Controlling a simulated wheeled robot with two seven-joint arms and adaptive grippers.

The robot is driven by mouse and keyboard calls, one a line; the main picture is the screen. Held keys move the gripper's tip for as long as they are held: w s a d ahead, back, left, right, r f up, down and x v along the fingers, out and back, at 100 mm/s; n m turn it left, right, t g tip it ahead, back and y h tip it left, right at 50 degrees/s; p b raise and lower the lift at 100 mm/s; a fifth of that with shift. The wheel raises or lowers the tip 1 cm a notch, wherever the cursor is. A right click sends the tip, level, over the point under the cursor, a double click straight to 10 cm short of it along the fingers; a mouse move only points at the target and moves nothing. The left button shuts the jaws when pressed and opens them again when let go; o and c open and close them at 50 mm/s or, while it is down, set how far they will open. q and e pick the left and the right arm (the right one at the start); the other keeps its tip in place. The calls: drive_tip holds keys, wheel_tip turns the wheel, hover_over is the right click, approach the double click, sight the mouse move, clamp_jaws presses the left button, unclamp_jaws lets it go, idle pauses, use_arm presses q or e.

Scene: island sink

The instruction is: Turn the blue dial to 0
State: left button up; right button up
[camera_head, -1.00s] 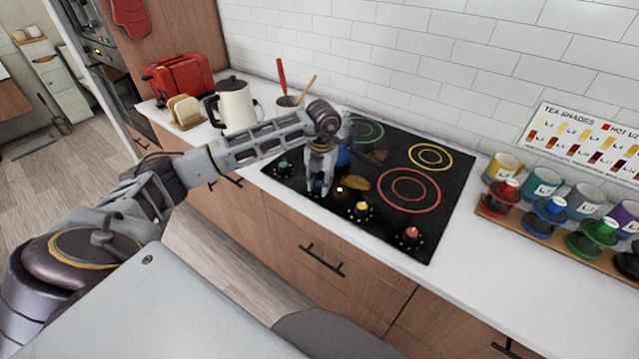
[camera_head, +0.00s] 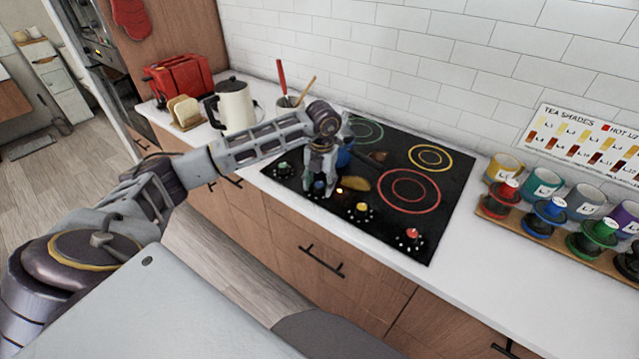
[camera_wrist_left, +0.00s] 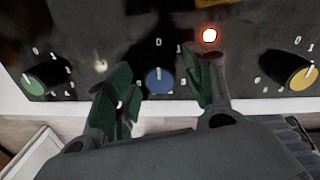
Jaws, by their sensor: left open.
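The blue dial (camera_wrist_left: 158,80) sits at the front of the black cooktop, between the two fingers of my left gripper (camera_wrist_left: 166,72). Its pale mark points up toward the 0 printed beyond it in the left wrist view. The fingers are apart, one on each side of the dial, with a visible gap to it. In the head view my left gripper (camera_head: 319,182) points down over the cooktop, and the blue dial (camera_head: 319,188) shows low between its fingers. My right gripper is not in view.
On the cooktop (camera_head: 450,200), a green dial (camera_wrist_left: 47,77) and a yellow dial (camera_wrist_left: 301,76) flank the blue one; a red dial (camera_head: 412,233) is farther right. A glowing light (camera_wrist_left: 209,36) shows near the right finger. A kettle (camera_head: 236,105) stands left.

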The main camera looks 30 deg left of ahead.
sight(321, 185)
use_arm(q)
wheel_tip(321, 185, up, 12)
drive_tip(key=shift+d, duration=0.25)
idle(0.5)
drive_tip(key=shift+f, duration=0.1)
idle(0.5)
